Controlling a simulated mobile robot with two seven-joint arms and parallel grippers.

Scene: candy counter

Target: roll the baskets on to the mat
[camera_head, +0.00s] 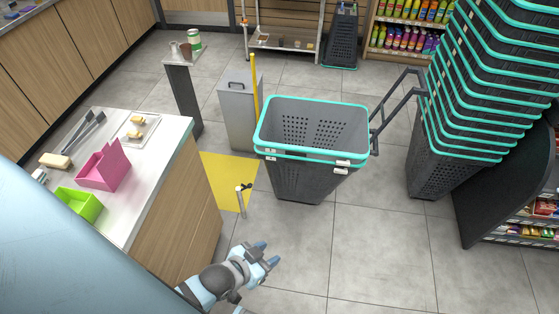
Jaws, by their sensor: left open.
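Dark grey perforated baskets with two teal rims (309,158) stand nested and upright in the middle of the head view. Their grey pull handle (384,122) rises at the right side. The yellow mat (226,182) lies flat on the floor just left of them; its right edge is close to the baskets' lower left side. Whether they overlap the mat's edge I cannot tell. My left gripper (269,254) is open and empty, in front of the mat and baskets, nearer to me and apart from both. My right gripper is not in view.
A short white post (241,203) stands at the mat. A grey bin (238,112) and yellow pole (254,90) stand behind it. The counter (130,195) bounds the left. A tall basket stack (440,150) and a dark shelf stand right. Tiled floor in front is clear.

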